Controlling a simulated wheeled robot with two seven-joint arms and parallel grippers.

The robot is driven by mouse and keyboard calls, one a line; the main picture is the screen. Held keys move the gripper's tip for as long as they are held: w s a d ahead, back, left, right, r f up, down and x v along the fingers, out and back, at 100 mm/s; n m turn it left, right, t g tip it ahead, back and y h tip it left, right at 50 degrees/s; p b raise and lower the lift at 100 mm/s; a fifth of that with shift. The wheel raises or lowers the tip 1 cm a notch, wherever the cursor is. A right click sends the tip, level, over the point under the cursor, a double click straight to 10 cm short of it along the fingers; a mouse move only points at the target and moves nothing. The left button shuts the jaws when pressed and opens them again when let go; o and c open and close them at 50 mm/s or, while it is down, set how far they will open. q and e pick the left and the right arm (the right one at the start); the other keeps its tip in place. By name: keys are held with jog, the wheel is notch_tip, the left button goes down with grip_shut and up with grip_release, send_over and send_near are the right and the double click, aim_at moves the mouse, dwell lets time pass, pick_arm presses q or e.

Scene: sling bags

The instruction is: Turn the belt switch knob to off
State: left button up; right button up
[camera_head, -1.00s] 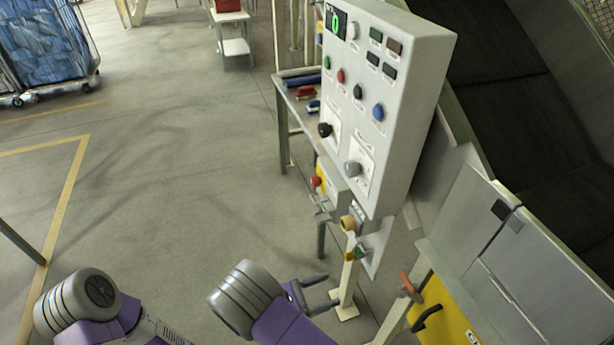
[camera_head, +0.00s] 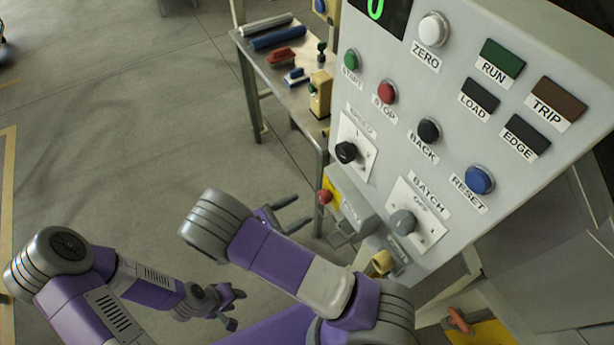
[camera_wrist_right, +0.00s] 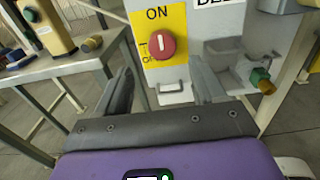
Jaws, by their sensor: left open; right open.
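The belt switch knob is a red round knob (camera_wrist_right: 161,46) on a yellow plate marked ON above it, with OFF partly hidden below. Its white mark stands upright, toward ON. The knob also shows in the head view (camera_head: 325,197), on a small grey box below the large panel. My right gripper (camera_wrist_right: 163,84) is open and empty, its two fingers pointing toward the box, with the knob showing between them. In the head view, my right gripper (camera_head: 291,212) is left of the knob, apart from it. My left gripper (camera_head: 233,308) is open and empty, lower left, away from the box.
The large grey panel (camera_head: 465,205) with buttons and two other knobs stands right of and above the box. A metal table (camera_head: 285,95) with tools stands behind. A green-tipped part (camera_wrist_right: 262,80) sits right of the box. Open floor lies left.

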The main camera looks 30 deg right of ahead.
aim_at(320, 200)
jog(key=d, duration=0.7)
jog(key=shift+w+d+r+b, duration=0.1)
jog(key=shift+d+b, duration=0.15)
jog(key=shift+b, duration=0.05)
jog(key=shift+c, duration=0.4)
jog(key=c, duration=1)
jog(key=shift+o, duration=0.2)
